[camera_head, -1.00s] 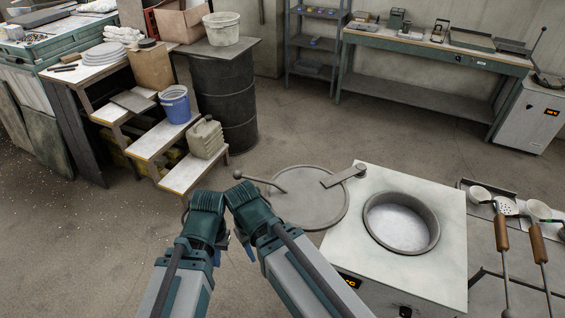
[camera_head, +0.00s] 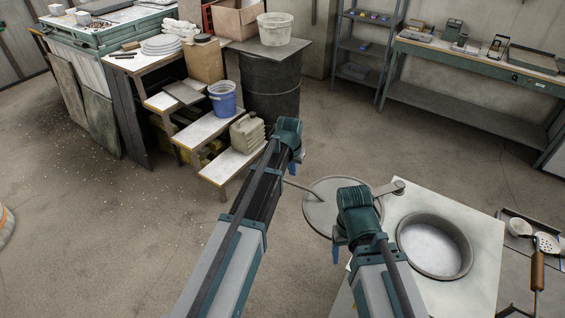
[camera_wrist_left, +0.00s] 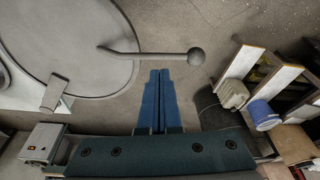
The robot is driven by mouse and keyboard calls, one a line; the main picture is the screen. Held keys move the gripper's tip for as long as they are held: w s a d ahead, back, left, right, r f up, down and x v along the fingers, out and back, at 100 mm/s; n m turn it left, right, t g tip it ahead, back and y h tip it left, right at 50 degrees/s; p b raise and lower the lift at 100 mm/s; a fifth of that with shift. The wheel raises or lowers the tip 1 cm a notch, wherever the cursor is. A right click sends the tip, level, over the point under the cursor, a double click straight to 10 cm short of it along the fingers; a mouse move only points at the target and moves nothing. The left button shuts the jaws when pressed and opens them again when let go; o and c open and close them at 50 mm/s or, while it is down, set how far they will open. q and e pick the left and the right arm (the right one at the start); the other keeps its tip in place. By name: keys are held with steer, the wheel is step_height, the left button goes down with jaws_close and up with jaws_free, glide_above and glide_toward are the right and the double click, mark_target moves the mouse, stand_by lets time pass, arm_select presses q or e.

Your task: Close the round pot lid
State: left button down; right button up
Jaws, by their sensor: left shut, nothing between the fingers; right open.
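The round grey lid (camera_head: 318,217) is swung out flat to the left of the pot, joined by a hinge arm (camera_head: 388,187) at the furnace top's corner. The round pot opening (camera_head: 435,246) is uncovered. The lid's rod handle (camera_head: 303,187) points left; its ball end (camera_wrist_left: 196,56) shows in the left wrist view but is hidden in the head view. My left gripper (camera_head: 294,168) is near the handle's outer end; in its wrist view the shut, empty fingers (camera_wrist_left: 158,72) lie beside the rod, with contact unclear. My right gripper (camera_head: 336,256) is open, in front of the lid's right part.
The white furnace top (camera_head: 480,215) surrounds the pot. Ladles and a skimmer (camera_head: 546,243) lie at the right. A stepped stand with a jerrycan (camera_head: 247,133) and blue bucket (camera_head: 222,98) stands beyond my left arm, near a dark drum (camera_head: 272,88). The floor at left is mostly clear.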

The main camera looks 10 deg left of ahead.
arm_select(q)
steer(key=w+a+r+n+t, duration=0.1)
steer(key=w+a+r, duration=0.1)
steer(key=w+a, duration=0.55)
steer(key=d+b+x, duration=0.1)
steer(key=b+x, duration=0.9)
steer(key=x, duration=0.1)
steer(key=s, duration=0.4)
steer(key=shift+r+p, duration=0.25)
steer(key=shift+p, duration=0.05)
arm_select(e)
step_height(320, 180, down, 8)
steer(key=shift+f, duration=0.25)
